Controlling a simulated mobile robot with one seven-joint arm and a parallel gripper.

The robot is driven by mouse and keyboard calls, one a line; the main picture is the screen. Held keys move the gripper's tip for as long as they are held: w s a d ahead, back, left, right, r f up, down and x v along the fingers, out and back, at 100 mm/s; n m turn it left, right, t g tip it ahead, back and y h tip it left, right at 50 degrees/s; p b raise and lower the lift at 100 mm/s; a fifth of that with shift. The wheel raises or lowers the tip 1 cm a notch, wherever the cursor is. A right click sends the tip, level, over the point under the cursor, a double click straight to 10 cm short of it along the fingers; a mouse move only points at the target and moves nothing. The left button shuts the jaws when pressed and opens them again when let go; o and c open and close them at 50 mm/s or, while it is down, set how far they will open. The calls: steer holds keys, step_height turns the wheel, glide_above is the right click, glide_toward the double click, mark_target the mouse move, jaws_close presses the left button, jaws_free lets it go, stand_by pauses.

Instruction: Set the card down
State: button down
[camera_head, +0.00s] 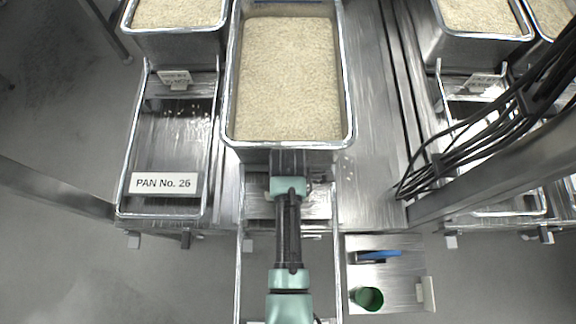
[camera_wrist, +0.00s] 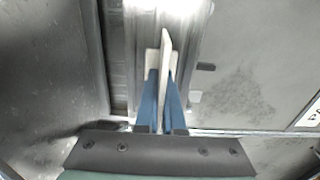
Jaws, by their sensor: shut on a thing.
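My gripper (camera_wrist: 163,84) has blue fingers shut on a thin white card (camera_wrist: 165,45), seen nearly edge-on in the wrist view. The card stands up between the fingers and sticks out past their tips. In the head view my arm reaches forward to the large rice pan's front, and the fingers and held card are hidden there. Part of a lettered white card (camera_wrist: 312,114) shows at the wrist view's right edge.
The large rice pan (camera_head: 232,135) stands in the middle, with other rice pans (camera_head: 180,34) (camera_head: 485,45) behind left and right. Small label cards (camera_head: 174,77) (camera_head: 484,80) stand near them. Black cables (camera_head: 440,165) hang at right. A side tray (camera_head: 395,292) bears a green cup (camera_head: 366,298) and a blue-handled tool (camera_head: 378,256).

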steer(key=shift+f, duration=0.15)
steer(key=c, duration=1)
jaws_free()
steer(key=shift+c, duration=0.2)
step_height(320, 180, up, 12)
steer(key=shift+r+p, duration=0.25)
steer(key=shift+p, duration=0.2)
